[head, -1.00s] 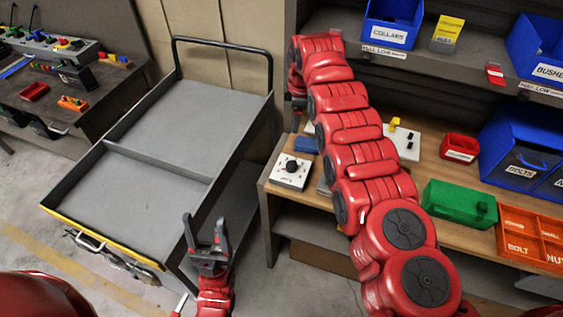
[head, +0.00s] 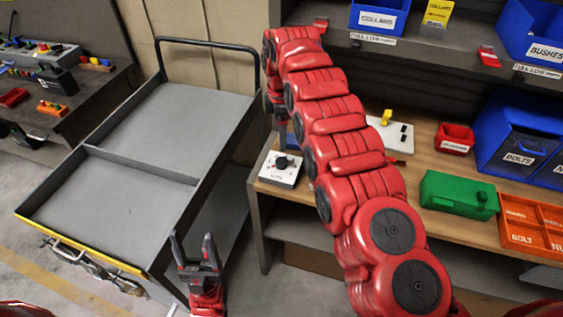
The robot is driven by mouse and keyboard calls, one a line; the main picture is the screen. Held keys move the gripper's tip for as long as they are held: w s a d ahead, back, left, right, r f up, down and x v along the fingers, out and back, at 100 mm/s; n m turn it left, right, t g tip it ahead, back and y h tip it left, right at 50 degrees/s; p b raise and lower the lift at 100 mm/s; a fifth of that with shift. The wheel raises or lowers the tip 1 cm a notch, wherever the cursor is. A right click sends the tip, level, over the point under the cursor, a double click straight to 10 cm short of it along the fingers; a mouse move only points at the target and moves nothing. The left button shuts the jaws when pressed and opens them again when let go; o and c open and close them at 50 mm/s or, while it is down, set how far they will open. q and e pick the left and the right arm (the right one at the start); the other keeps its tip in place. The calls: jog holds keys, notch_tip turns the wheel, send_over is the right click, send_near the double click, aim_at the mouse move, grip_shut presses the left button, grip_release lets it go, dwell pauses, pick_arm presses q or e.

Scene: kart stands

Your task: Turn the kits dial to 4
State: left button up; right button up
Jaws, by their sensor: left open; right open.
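The dial is a black knob (head: 285,163) on a small white box (head: 279,177) at the left end of the wooden bench. Its markings are too small to read. My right arm reaches up over the bench, and its wrist bends down at the far end. My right gripper (head: 277,111) is dark and partly hidden by the arm; it is above and behind the dial box, apart from it. My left gripper (head: 194,242) is open and empty, fingers up, in front of the cart's right side, well away from the dial.
A grey cart (head: 180,125) stands left of the bench (head: 415,160). The bench holds a white panel with a yellow part (head: 390,130), a green case (head: 455,196), a red bin (head: 455,138), orange trays (head: 530,225) and blue bins (head: 520,145). A shelf (head: 430,52) runs above.

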aim_at(281, 160)
notch_tip(281, 160, down, 7)
jog(key=shift+s+r+p, duration=0.15)
jog(key=shift+r+p, duration=0.05)
jog(key=shift+p, duration=0.85)
jog(key=shift+f, duration=1.5)
grip_shut()
